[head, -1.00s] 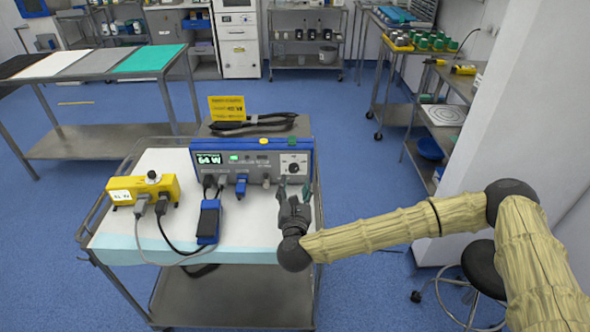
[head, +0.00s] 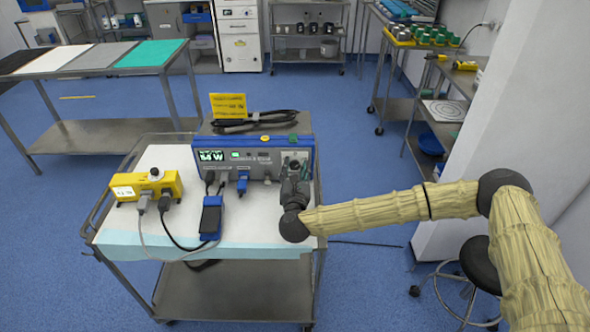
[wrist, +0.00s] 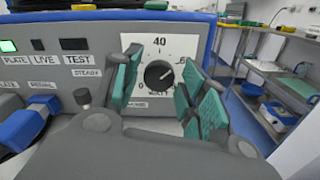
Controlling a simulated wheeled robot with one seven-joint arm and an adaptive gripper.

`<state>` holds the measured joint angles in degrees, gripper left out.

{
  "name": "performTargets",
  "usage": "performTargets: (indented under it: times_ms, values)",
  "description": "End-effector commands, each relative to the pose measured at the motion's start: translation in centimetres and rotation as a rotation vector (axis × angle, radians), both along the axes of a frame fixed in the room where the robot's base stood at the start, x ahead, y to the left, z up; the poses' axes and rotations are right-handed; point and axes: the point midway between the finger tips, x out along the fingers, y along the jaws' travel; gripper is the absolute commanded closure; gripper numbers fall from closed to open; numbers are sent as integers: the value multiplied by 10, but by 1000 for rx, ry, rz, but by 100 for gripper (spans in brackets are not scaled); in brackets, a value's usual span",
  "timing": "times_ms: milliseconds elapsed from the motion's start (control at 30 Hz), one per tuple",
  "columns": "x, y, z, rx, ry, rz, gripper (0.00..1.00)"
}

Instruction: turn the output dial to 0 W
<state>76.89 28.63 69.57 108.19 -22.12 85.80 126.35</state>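The blue and grey generator unit (head: 225,158) stands on the cart, with a lit display whose digits are blurred in the head view. The output dial (wrist: 159,75) is a black knob on a white scale plate (wrist: 160,47) marked 40 at the top and WATT below. My gripper (wrist: 163,88) is open, its green-padded fingers on either side of the dial and apart from it in the wrist view. In the head view my gripper (head: 296,172) is in front of the unit's right end and hides most of the dial there.

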Motion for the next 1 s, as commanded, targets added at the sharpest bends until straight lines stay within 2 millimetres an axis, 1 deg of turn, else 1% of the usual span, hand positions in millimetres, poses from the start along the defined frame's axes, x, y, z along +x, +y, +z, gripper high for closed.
performTargets:
  times_ms: [33,133,167,367,567,767,1000]
  values:
    - [0,0,0,0,0,0,73]
    - [0,0,0,0,0,0,91]
    - [0,0,0,0,0,0,93]
    - [0,0,0,-9,0,0,93]
    - [0,1,-1,-69,-1,2,93]
    - [-1,2,-2,-201,-2,1,93]
    - [0,2,-2,-422,-2,1,93]
